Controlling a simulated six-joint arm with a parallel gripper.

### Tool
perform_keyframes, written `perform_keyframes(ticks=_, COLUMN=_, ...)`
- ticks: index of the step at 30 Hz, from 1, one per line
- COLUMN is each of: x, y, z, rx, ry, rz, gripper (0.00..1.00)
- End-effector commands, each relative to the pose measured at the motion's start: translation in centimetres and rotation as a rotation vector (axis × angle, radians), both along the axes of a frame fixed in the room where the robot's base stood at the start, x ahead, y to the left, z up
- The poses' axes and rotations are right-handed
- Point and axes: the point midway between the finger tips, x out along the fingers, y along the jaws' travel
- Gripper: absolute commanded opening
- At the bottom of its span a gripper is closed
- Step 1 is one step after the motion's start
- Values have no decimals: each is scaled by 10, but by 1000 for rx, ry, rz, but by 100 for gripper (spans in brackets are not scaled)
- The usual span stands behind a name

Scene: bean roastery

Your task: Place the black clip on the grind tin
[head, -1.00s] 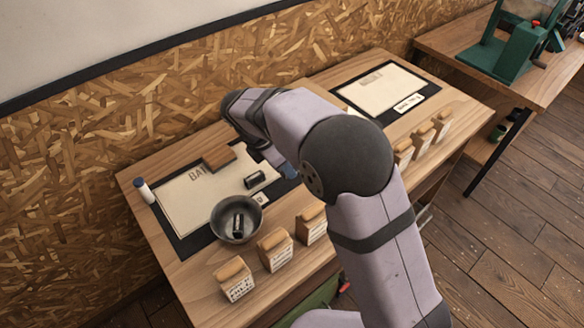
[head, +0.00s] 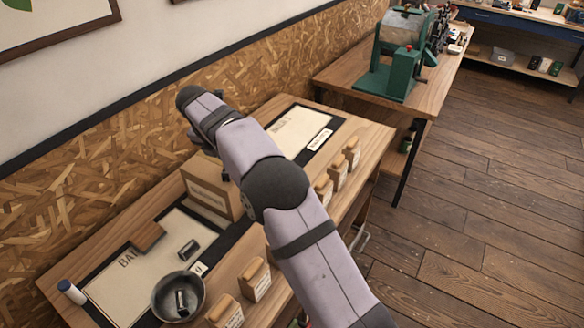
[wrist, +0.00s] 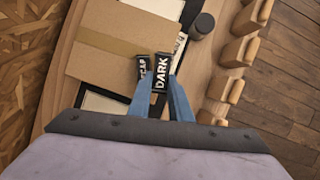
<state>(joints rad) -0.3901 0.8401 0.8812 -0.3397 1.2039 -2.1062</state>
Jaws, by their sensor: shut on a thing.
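In the wrist view my gripper (wrist: 163,82) has its two blue fingers shut on a small black piece lettered DARK (wrist: 160,72), apparently the black clip. A second black piece with pale lettering (wrist: 143,68) shows beside it, just left of the held one; I cannot tell if they touch. A dark round tin-like thing (wrist: 203,24) stands past the fingertips to the right, apart from them; whether it is the grind tin I cannot tell. In the head view my arm hides the fingertips and the held piece.
A cardboard box (head: 208,192) stands between two black-edged mats; it fills the wrist view's upper left (wrist: 110,40). A metal bowl (head: 160,308) holds a dark cylinder. Another dark cylinder (head: 189,248) and a brown block (head: 148,236) lie nearby. Paper bags (head: 255,280) line the front edge.

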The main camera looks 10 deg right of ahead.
Motion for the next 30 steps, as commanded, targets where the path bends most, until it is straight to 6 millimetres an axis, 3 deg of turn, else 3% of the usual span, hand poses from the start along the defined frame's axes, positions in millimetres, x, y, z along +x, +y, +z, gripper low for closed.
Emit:
perform_keyframes(ticks=3, x=28, y=-45, z=-5, rx=2, ry=-2, rz=28, gripper=0)
perform_keyframes(ticks=9, x=59, y=-115, z=-12, rx=2, ry=-2, rz=92, gripper=0)
perform_keyframes(ticks=15, x=74, y=-163, z=-16, rx=1, ry=-2, rz=142, gripper=0)
perform_keyframes(ticks=21, x=78, y=-181, z=-18, rx=1, ry=-2, rz=163, gripper=0)
perform_keyframes(ticks=26, x=78, y=-183, z=-21, rx=1, ry=0, rz=166, gripper=0)
perform_keyframes(ticks=30, x=77, y=-182, z=-37, rx=1, ry=3, rz=165, gripper=0)
